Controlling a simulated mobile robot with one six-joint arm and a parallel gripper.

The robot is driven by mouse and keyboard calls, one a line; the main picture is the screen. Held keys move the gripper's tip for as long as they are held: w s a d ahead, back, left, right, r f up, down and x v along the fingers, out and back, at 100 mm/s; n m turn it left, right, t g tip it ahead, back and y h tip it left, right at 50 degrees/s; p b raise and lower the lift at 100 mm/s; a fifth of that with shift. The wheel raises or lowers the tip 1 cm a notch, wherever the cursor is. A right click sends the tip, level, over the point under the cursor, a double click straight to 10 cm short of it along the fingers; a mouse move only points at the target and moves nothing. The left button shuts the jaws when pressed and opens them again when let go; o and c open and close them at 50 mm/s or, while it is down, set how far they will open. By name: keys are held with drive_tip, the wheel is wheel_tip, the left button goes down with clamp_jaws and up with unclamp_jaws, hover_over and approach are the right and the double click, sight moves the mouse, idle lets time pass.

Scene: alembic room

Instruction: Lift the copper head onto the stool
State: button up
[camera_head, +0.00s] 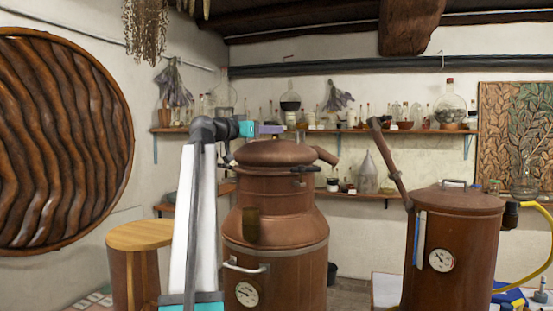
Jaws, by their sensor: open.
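The copper head (275,154) is a domed lid with a short spout to the right. It sits on the large copper pot (275,235) in the middle of the view. The round wooden stool (140,236) stands at the left, its top lower than the head, partly behind my arm. My arm rises in front of the stool and bends right at the top.
A second copper vessel (453,250) stands at the right, with a copper pipe (393,165) rising to its left and a yellow hose (535,245) beside it. Shelves (350,131) of glassware line the back wall. A round carved panel (60,140) hangs at the left.

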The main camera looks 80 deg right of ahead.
drive_tip(key=p+x, duration=0.1)
drive_tip(key=x, duration=0.2)
drive_tip(key=shift+r, duration=0.15)
drive_tip(key=shift+s+d+p, duration=0.3)
drive_tip(key=shift+d, duration=0.25)
drive_tip(key=shift+c, duration=0.4)
clamp_jaws()
idle(0.8)
